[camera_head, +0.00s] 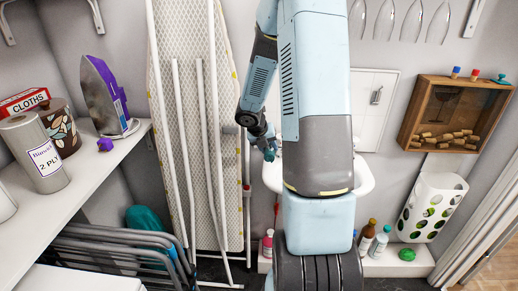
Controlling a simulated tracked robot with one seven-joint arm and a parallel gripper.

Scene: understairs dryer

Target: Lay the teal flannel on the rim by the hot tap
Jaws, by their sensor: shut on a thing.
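My gripper (266,143) is left of the middle, small and partly hidden by my own arm. It is shut on a small dark teal thing (270,154), which looks like the flannel; little of it shows. It is near the left side of a white basin (364,178), whose middle is hidden behind my arm. The basin's rim shows only at its left and right ends. No tap can be made out. I cannot tell whether the teal thing touches the rim.
An ironing board (178,40) and drying rack stand left of the basin. A shelf (98,160) at left holds an iron (108,95) and paper roll (35,155). Bottles (367,235) stand on a low ledge. A wooden box (412,125) and white holder (432,205) are at right.

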